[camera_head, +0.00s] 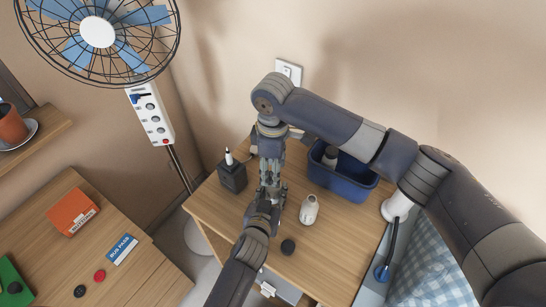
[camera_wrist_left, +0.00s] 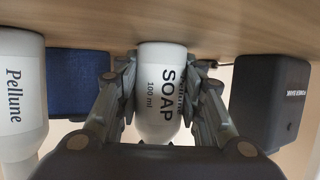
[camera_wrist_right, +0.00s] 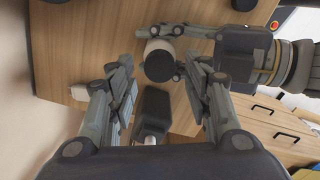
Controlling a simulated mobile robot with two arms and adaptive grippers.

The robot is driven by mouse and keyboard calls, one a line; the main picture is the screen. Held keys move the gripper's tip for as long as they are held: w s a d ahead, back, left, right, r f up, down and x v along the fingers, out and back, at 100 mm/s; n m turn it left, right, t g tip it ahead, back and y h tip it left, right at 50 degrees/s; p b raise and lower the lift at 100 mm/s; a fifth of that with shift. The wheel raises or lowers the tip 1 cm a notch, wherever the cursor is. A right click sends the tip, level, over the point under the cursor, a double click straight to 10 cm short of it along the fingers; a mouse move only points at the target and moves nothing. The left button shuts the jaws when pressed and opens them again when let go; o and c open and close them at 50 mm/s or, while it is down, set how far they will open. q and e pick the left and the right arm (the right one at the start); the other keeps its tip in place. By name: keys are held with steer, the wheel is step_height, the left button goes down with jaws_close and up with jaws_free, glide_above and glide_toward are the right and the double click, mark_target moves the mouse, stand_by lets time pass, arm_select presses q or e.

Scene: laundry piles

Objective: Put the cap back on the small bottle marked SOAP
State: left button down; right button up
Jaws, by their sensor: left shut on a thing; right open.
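The white bottle marked SOAP (camera_wrist_left: 160,90) is between the fingers of my left gripper (camera_wrist_left: 165,95), which is shut on it. It appears upright at the tabletop, with its neck end hidden in the left wrist view. In the right wrist view, a dark round shape (camera_wrist_right: 158,63) shows at this bottle; I cannot tell whether it is a cap. A dark round cap (camera_head: 288,246) lies loose on the small table, right of my left gripper (camera_head: 268,194). My right gripper (camera_wrist_right: 160,80) is open and empty, pointing down above the held bottle. The head view hides the bottle behind the arms.
A white bottle marked Pellune (camera_wrist_left: 18,95) stands nearby; a white bottle (camera_head: 309,211) shows beside the cap. A blue bin (camera_head: 343,187) stands behind, with a bottle inside. A black box (camera_head: 232,178) stands left. The table's front right (camera_head: 325,265) is clear.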

steer(key=shift+f, duration=1.25)
jaws_close()
steer(key=shift+o, duration=0.5)
jaws_free()
steer(key=shift+r, duration=0.1)
step_height(320, 180, up, 12)
